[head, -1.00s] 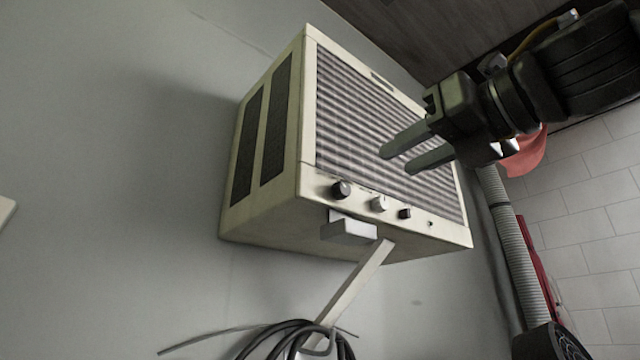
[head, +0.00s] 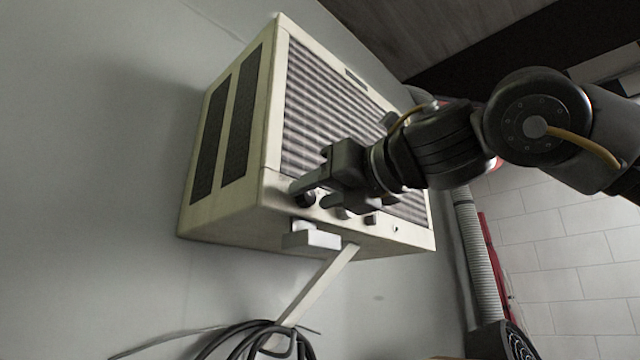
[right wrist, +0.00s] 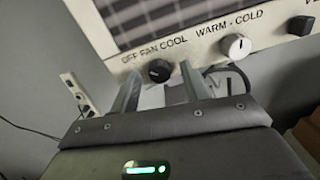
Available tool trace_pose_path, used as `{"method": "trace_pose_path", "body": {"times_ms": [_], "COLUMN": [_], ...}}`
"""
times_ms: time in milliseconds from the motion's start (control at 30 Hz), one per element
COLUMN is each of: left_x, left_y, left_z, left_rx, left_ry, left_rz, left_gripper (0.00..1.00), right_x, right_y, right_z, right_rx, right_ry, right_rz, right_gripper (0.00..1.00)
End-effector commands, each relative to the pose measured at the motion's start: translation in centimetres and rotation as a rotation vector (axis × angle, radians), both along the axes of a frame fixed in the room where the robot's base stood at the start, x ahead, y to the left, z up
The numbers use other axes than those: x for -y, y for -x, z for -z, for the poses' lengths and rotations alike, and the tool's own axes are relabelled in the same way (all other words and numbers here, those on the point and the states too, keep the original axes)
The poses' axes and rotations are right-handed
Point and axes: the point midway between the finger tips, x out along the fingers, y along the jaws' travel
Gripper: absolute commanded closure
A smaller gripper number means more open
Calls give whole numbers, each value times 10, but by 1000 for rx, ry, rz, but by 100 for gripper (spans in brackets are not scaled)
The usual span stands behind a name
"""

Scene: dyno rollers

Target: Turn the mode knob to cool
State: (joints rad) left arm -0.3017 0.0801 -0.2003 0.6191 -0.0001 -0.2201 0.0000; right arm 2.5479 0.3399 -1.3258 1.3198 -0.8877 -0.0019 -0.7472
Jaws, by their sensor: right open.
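The mode knob is a round black knob (right wrist: 158,70) below the printed words OFF, FAN and COOL in the right wrist view. In the head view the knob (head: 306,199) is at the left end of the lower panel of a cream air conditioner (head: 232,212), partly hidden by my fingers. My right gripper (head: 309,194) is open, its fingers pointing at the panel. In the right wrist view, its fingertips (right wrist: 160,76) lie to either side of the knob. I cannot tell whether they touch it. The knob's exact setting is unclear. My left gripper is not in view.
A light knob (right wrist: 236,46) marked WARM - COLD and another black knob (right wrist: 300,25) sit to the right on the panel. A white box (head: 311,239) and a slanted bracket (head: 318,287) are under the unit. Coiled cable (head: 262,338) hangs below.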

Motion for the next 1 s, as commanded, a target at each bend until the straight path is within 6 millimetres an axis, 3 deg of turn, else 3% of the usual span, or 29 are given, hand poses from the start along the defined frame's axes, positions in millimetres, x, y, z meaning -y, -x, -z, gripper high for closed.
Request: {"method": "trace_pose_path", "body": {"times_ms": [300, 633, 1000], "left_x": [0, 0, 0], "left_y": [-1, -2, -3], "left_z": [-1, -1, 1], "left_rx": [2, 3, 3], "left_ry": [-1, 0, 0], "left_rz": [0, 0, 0], "left_gripper": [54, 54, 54], "right_x": [-2, -1, -2], "right_y": [-2, -2, -2], "right_z": [1, 1, 2], "right_rx": [-1, -1, -49], "right_ry": [1, 1, -47], "right_rz": [0, 0, -1], "right_gripper": [55, 98, 98]}}
